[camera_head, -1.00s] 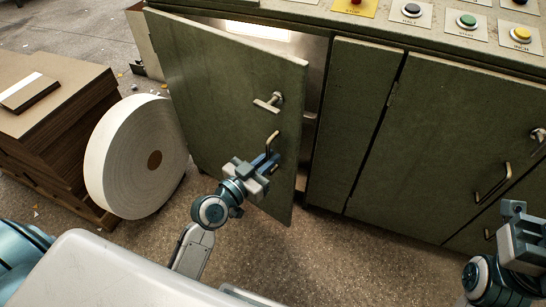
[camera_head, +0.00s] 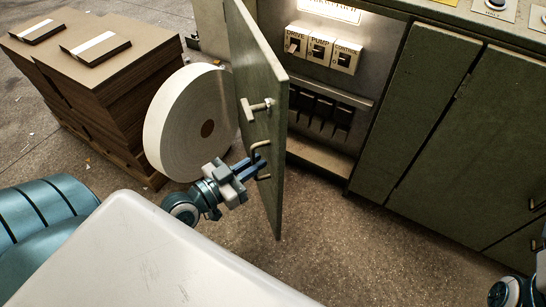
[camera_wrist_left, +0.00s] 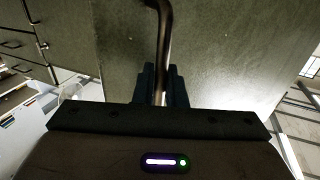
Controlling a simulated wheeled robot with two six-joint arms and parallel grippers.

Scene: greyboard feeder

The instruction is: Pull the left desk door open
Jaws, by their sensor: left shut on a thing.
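The left desk door (camera_head: 255,90) is a green metal panel, swung wide open on its left-side hinge. A T-shaped latch handle (camera_head: 257,107) sits above its bent pull handle (camera_head: 259,158). My left gripper (camera_head: 256,167) is shut on the pull handle. In the left wrist view the handle (camera_wrist_left: 161,60) runs down between the dark fingers (camera_wrist_left: 156,85), in front of the door's face (camera_wrist_left: 225,60). My right gripper is cut off at the lower right edge; only part of that arm (camera_head: 508,292) shows, and its fingers are not visible.
Inside the cabinet are labelled switches (camera_head: 318,49) and a row of dark breakers (camera_head: 320,112). A white paper roll (camera_head: 175,125) stands left of the door, close to it. A stack of brown board (camera_head: 100,85) is behind. Closed green doors (camera_head: 470,150) are at right.

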